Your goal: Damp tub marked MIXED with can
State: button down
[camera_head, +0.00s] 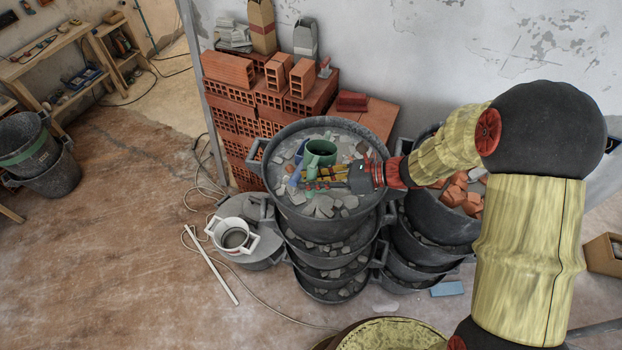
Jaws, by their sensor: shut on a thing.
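A green can (320,152), open at the top, is over the top tub of the front stack. My gripper (310,178) reaches in from the right with its orange-yellow fingers shut on the can, partly hiding it. A small blue part shows beside the fingers. The top tub (297,221) is dark grey with side handles and holds grey rubble with some reddish bits. Another tub (435,218) behind my arm holds red brick pieces. I can read no MIXED mark on any tub. No water is visible.
Stacked hollow bricks (232,120) stand against the wall behind the tubs. A white two-handled pot (234,238) sits on a grey round lid at left. Dark buckets (28,145) stand far left. A pale rod and cables lie on the open floor.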

aim_at(313, 166)
jog(key=shift+w+r+m+g+p, duration=0.15)
jog(key=shift+r+m+g+p, duration=0.15)
jog(key=shift+r+p, duration=0.75)
jog(key=shift+w+r+m+g+p, duration=0.1)
jog(key=shift+r+m+g+p, duration=0.15)
jog(key=shift+r+p, duration=0.75)
jog(key=shift+f+p, duration=0.35)
jog(key=shift+f, duration=0.1)
jog(key=shift+w+d+r+m+y+p, duration=0.15)
jog(key=shift+r+m+p, duration=0.1)
jog(key=shift+r+p, duration=0.4)
jog(key=shift+w+r+m+y+p, duration=0.1)
jog(key=shift+r+m+y+p, duration=0.15)
jog(key=shift+p, duration=0.6)
